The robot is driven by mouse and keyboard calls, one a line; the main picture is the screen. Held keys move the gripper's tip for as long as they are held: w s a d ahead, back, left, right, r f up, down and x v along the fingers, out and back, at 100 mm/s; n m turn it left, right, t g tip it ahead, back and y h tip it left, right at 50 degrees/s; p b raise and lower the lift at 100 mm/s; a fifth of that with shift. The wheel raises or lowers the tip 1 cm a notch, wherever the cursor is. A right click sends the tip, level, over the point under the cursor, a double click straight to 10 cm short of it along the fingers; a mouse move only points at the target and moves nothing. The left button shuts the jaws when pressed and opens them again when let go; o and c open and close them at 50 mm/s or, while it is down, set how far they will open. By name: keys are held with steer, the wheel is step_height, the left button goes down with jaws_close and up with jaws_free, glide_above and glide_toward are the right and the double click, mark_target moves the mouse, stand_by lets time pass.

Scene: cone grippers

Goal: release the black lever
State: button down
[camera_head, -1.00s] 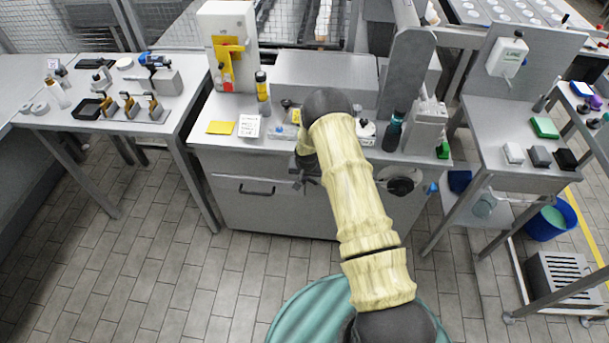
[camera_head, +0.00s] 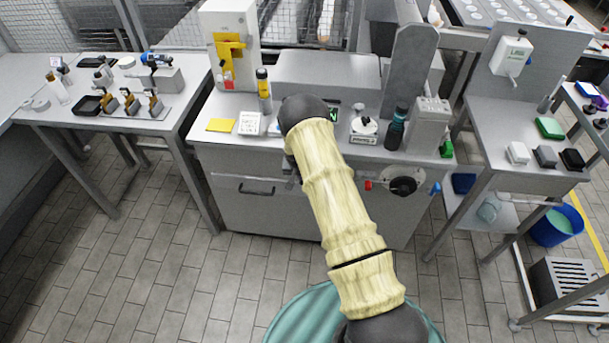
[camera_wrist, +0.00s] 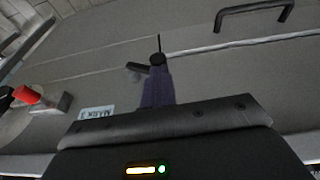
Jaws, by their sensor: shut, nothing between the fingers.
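My gripper (camera_wrist: 157,88) shows in the wrist view as narrow, dark purplish fingers, shut with nothing between them. A small black part that looks like the black lever (camera_wrist: 138,67) shows just beyond the fingertips, with a round hub and a thin rod, against the grey cabinet front. Whether the fingers touch it, I cannot tell. In the head view my arm hides the gripper and most of the lever area.
The grey cabinet (camera_head: 300,210) has a black drawer handle (camera_head: 257,190) left of my arm. A black handwheel (camera_head: 403,183) and a red knob (camera_head: 368,185) are to the right; the knob also shows in the wrist view (camera_wrist: 26,95).

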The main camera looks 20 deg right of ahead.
steer(key=shift+s+a+f, duration=0.15)
steer(key=shift+a+f, duration=0.05)
steer(key=shift+f, duration=0.05)
steer(key=shift+s+d+r, duration=0.15)
steer(key=shift+d+r, duration=0.15)
steer(key=shift+d, duration=0.45)
steer(key=shift+r+p, duration=0.1)
steer(key=shift+p, duration=0.25)
steer(key=w+v, duration=0.1)
steer(key=v, duration=1.2)
steer(key=shift+r, duration=0.4)
